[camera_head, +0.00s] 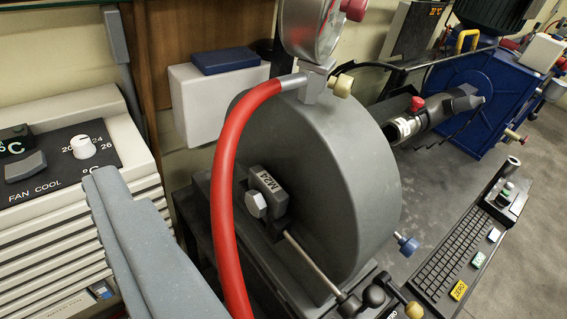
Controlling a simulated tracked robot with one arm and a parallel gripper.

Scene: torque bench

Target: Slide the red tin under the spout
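I see no red tin in this view. I cannot make out a spout for certain. A small red cap (417,103) sits on a grey and white fitting (405,127) at the right of centre, but it does not read as a tin. No fingertips of my gripper can be made out. A plain grey bar (140,250) rises from the bottom edge at the left, and I cannot tell what it belongs to.
A large grey drum (365,190) with a red hose (222,190) and a gauge (308,25) fills the middle. A beige cooler (60,215) stands left. A blue machine (460,95) and a keyboard (455,255) are right. Grey floor (540,220) shows at far right.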

